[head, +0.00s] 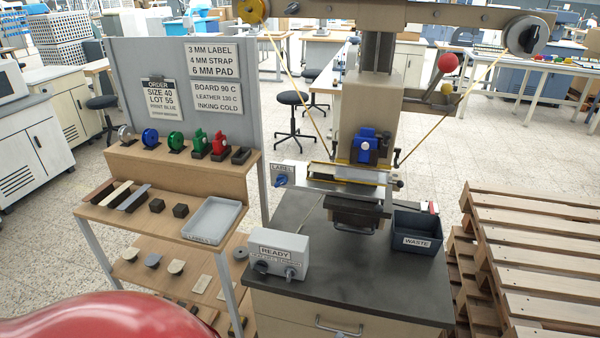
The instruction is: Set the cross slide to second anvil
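The stamping press (378,80) stands on the dark bench top right of centre. Its cross slide (345,189) is a pale horizontal carriage below the press head. A plate marked LABEL with a blue knob (281,181) is at the slide's left end. A blue clamp-like part (366,146) sits above the slide at the press column. A dark block (357,211) is under the slide; I cannot tell which anvil is in position. Neither of my grippers is in view.
A grey control box (278,246) marked READY, with two dark knobs, stands front left on the bench. A dark WASTE bin (419,234) is at right. A wooden rack (178,178) with rolls, bars and a grey tray (213,211) stands left. Pallets (535,245) are stacked right.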

